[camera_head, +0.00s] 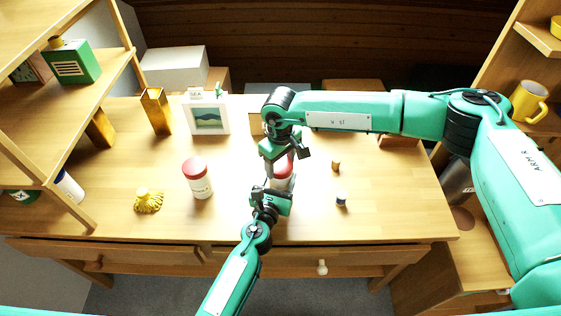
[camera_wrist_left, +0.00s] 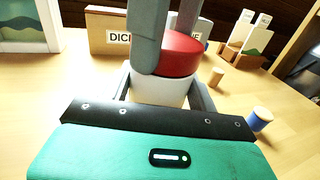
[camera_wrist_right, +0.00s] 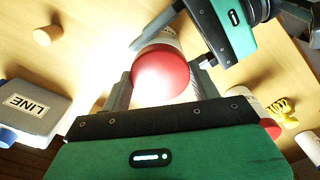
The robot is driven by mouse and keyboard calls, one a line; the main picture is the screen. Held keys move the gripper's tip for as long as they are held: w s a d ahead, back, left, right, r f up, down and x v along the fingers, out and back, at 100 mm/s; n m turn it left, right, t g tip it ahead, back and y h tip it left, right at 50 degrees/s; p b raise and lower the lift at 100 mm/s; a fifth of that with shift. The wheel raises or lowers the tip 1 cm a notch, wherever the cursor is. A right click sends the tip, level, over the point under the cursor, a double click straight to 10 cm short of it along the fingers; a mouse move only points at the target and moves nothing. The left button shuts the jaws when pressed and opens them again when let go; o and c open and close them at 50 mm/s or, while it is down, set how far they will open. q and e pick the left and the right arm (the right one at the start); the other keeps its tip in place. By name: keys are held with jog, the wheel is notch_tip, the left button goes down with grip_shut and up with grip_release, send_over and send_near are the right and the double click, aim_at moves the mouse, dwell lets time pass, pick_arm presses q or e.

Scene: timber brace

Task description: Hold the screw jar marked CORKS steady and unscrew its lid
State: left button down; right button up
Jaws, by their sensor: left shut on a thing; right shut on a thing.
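A white screw jar (camera_wrist_left: 158,92) with a red lid (camera_wrist_left: 180,54) stands on the table. The lid also shows in the right wrist view (camera_wrist_right: 160,76) and the head view (camera_head: 283,170). My left gripper (camera_head: 279,190) is shut around the jar's white body from the front. My right gripper (camera_head: 283,157) comes from above and is shut on the red lid, with a finger on either side. The lid sits on the jar; I cannot tell how far it is turned. The jar's label is too hidden to read.
A second red-lidded white jar (camera_head: 197,180) stands to the left, near a yellow tasselled thing (camera_head: 148,200). A framed picture (camera_head: 208,116) and a box marked DICE (camera_wrist_left: 108,35) stand behind. A cork-coloured cylinder (camera_head: 336,165) and a blue one (camera_head: 341,199) are on the right.

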aim_at(280, 165)
jog(key=shift+r, duration=0.1)
jog(key=shift+r, duration=1)
jog(key=shift+r, duration=2)
pick_arm(q)
jog(key=shift+c, duration=1.8)
grip_release()
